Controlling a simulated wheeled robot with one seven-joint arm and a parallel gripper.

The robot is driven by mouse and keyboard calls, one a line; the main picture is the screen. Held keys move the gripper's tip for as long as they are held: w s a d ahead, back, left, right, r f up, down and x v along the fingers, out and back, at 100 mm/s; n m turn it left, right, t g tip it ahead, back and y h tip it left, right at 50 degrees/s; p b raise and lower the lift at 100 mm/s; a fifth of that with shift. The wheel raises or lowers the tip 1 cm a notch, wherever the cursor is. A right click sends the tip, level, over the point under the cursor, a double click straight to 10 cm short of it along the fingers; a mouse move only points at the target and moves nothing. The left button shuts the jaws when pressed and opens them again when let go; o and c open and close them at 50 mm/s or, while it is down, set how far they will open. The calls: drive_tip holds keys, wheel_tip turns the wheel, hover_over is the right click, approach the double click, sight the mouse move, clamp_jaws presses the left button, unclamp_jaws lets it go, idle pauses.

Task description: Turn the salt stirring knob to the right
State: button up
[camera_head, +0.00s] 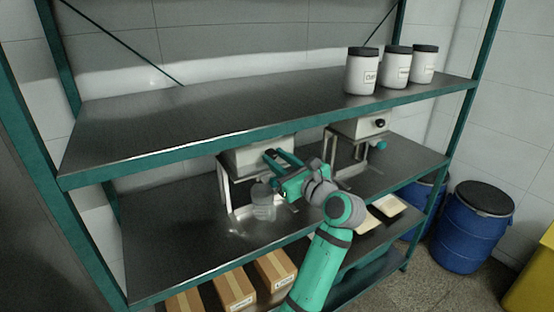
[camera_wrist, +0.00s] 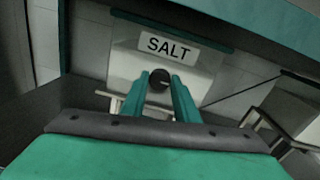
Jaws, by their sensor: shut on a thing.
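The salt machine (camera_head: 245,162) is a pale metal box on legs on the middle shelf, at the left. In the wrist view its front carries a white SALT label (camera_wrist: 169,48). Below the label is the round black stirring knob (camera_wrist: 159,80), with a light mark on its face. My gripper (camera_head: 272,156) reaches to the box front in the head view. In the wrist view my gripper's two green fingers (camera_wrist: 160,83) are shut on the knob, one on each side. The knob is mostly hidden by my fingers in the head view.
A second machine (camera_head: 360,126) with a black knob stands to the right. The upper shelf (camera_head: 200,118) runs close above my gripper and holds labelled jars (camera_head: 362,70). Cardboard boxes (camera_head: 234,290) sit below. Blue barrels (camera_head: 473,228) stand at the right.

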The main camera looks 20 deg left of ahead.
drive_tip(key=shift+f, duration=0.1)
drive_tip(key=o, duration=1.1)
drive_tip(key=shift+c, duration=0.2)
drive_tip(key=shift+d, duration=0.1)
drive_tip(key=v, duration=1)
drive_tip(key=shift+s+d, duration=0.25)
drive_tip(key=shift+s, duration=0.05)
